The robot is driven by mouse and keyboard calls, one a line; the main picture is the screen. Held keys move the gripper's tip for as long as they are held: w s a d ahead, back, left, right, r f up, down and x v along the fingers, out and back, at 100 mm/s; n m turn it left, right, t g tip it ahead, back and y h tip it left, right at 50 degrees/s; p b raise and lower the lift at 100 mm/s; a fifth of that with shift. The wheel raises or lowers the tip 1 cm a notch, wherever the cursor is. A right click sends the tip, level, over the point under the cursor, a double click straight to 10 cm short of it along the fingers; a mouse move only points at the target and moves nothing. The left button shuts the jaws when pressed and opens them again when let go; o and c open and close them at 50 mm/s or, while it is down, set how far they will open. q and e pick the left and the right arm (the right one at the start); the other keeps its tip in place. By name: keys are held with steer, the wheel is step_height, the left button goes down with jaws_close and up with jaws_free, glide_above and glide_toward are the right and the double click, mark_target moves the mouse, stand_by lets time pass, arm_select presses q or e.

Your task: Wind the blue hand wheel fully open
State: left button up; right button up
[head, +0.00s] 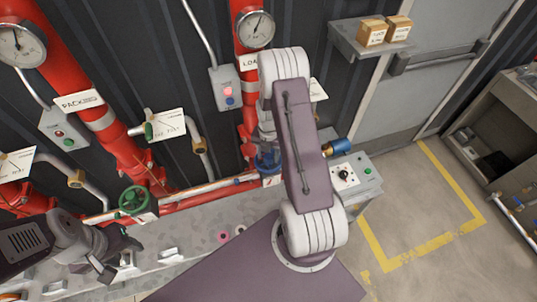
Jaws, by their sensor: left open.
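The blue hand wheel (266,160) sits on the pipe beside the lower end of the middle red riser. My right arm covers much of it. The grey wrist of my right arm comes down right above the wheel. The fingers of my right gripper are hidden behind my own arm, so I cannot see whether they touch the wheel. My left gripper (108,265) is at the lower left, open and empty, over the grey bench and apart from the blue wheel. How far the blue wheel is turned cannot be told.
A green hand wheel (138,201) stands on the pipe near my left gripper. A control box (345,175) with a black knob is right of my right arm, below a blue-and-brass fitting (337,147). Gauges (255,29) hang above. A shelf (368,48) carries small boxes. Yellow-lined floor (420,205) is clear.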

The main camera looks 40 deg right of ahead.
steer(key=m, duration=2.4)
jaws_close()
stand_by(0.6)
